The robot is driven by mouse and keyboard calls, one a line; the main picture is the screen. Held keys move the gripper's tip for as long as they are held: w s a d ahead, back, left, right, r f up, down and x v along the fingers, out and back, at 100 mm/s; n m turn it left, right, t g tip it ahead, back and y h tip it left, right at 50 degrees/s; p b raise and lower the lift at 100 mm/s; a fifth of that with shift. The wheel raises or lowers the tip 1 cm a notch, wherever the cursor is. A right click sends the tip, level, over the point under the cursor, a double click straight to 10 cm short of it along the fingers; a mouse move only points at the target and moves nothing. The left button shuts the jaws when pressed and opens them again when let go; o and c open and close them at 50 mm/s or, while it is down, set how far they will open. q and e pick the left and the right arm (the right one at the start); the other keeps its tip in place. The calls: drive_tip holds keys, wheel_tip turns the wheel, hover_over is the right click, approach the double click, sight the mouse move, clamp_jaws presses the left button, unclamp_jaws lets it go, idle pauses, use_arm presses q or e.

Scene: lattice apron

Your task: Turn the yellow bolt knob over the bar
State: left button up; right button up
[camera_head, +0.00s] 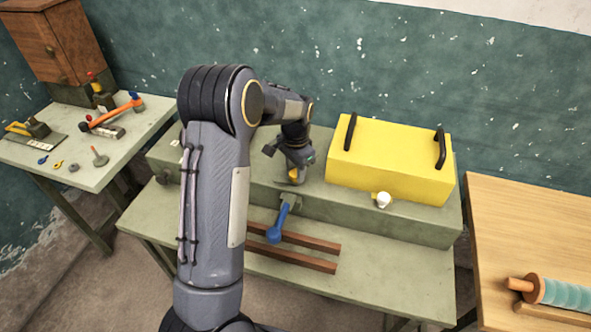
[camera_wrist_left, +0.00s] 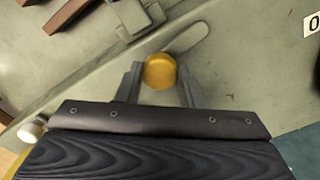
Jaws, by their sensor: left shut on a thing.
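The yellow bolt knob (camera_wrist_left: 159,72) sits between the two fingers of my left gripper (camera_wrist_left: 160,86) in the left wrist view. The fingers close on it from both sides. In the head view the left gripper (camera_head: 293,174) reaches down onto the knob (camera_head: 294,175), which is partly hidden by the gripper. A grey bar (camera_wrist_left: 188,38) lies beside the knob in the wrist view. My right gripper does not show in either view.
A blue-handled lever (camera_head: 277,225) hangs in front of the green bench step. A yellow box (camera_head: 390,160) with two black handles stands to the right, with a white knob (camera_head: 383,200) before it. Brown rails (camera_head: 300,258) lie on the lower bench.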

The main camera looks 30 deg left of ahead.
use_arm(q)
drive_tip(key=n, duration=0.4)
drive_tip(key=shift+b, duration=0.3)
drive_tip(key=n, duration=0.8)
drive_tip(key=shift+r, duration=0.1)
drive_tip(key=shift+w+n, duration=0.1)
drive_tip(key=shift+n, duration=1.6)
drive_tip(key=o, duration=1)
